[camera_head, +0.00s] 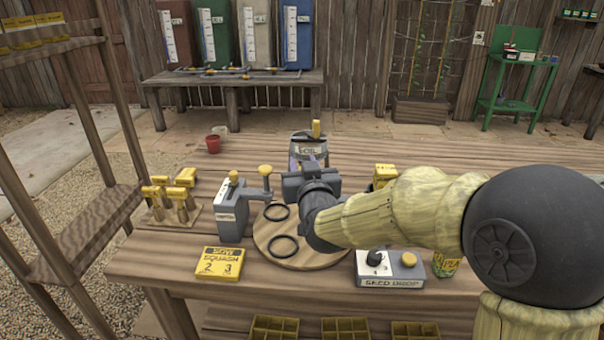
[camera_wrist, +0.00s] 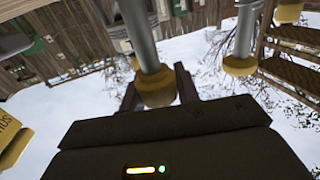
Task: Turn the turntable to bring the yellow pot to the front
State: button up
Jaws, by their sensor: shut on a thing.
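The round wooden turntable (camera_head: 302,257) lies flat on the bench in the head view, with two black rings (camera_head: 283,246) showing on its bare left and front part. My gripper and wrist hide its middle and back. My gripper (camera_head: 284,187) is above its back left part, beside a yellow knob (camera_head: 265,170) on a grey post. In the wrist view my gripper (camera_wrist: 158,88) is shut on a yellow knob (camera_wrist: 155,90) on a grey post. I cannot make out the yellow pot; a yellow thing (camera_head: 385,173) shows behind my arm, partly hidden.
A grey device (camera_head: 231,212) with a yellow knob stands close left of the turntable. A seed drop box (camera_head: 390,269) is at its right front, a yellow squash sign (camera_head: 220,262) at left front. A soil bin (camera_head: 308,150) stands behind. The bench's back left is mostly clear.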

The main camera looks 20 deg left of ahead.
jog(key=m+h+p, duration=0.2)
jog(key=h, duration=0.2)
jog(key=m+t+h+p, duration=0.1)
jog(key=m+h+p, duration=0.1)
jog(key=m+h, duration=0.1)
jog(key=d+m+h+p, duration=0.1)
jog(key=m+h+p, duration=0.1)
jog(key=h, duration=0.2)
jog(key=shift+w+m+t+h, duration=0.1)
jog(key=shift+m+t+h, duration=0.3)
jog(key=shift+d, duration=0.1)
jog(key=o, duration=1)
jog(key=shift+c, duration=0.2)
jog(key=s+a, duration=0.1)
jog(key=s, duration=0.7)
jog(key=s+a+p, duration=0.1)
jog(key=s+a, duration=0.1)
jog(key=s, duration=0.7)
jog(key=shift+a, duration=0.3)
